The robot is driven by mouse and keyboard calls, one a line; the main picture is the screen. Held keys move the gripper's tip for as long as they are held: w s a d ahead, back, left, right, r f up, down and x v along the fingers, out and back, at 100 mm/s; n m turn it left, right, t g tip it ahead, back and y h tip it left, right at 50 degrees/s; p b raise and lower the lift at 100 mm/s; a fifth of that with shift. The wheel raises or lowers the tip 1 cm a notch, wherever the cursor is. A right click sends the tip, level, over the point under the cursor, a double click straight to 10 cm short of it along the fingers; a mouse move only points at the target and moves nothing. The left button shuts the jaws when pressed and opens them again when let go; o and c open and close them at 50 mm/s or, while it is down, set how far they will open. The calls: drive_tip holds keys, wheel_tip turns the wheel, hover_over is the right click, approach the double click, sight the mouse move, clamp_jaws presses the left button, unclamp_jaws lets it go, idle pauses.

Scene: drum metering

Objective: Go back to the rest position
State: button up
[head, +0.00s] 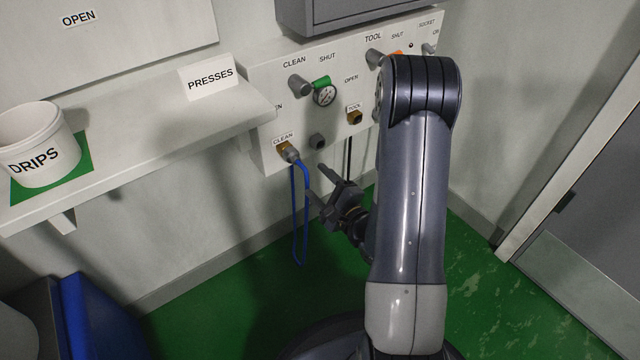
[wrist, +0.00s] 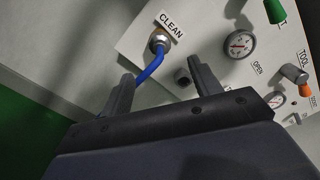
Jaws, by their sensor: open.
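My gripper (head: 315,181) is open and empty, below the front of the white panel (head: 262,90). In the wrist view its two fingers (wrist: 163,76) stand apart, with the panel beyond them. A blue hose (head: 306,175) is plugged into the brass CLEAN fitting (head: 285,149) and hangs in a loop to the left of my gripper. In the wrist view the blue hose (wrist: 151,69) runs from its connector down behind the left finger. No contact between finger and hose can be made out.
The panel carries a green-handled valve (head: 321,82), a gauge (head: 325,95), a TOOL fitting (head: 354,117) and an orange-handled valve (wrist: 301,90). A shelf (head: 150,135) at left holds a DRIPS bucket (head: 40,150) on a green mat. A grey box (head: 350,12) hangs above. The right floor is clear.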

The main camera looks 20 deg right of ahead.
sight(297, 161)
drive_tip(key=shift+w, duration=0.1)
drive_tip(key=shift+b+x, duration=1)
drive_tip(key=shift+x, duration=3.75)
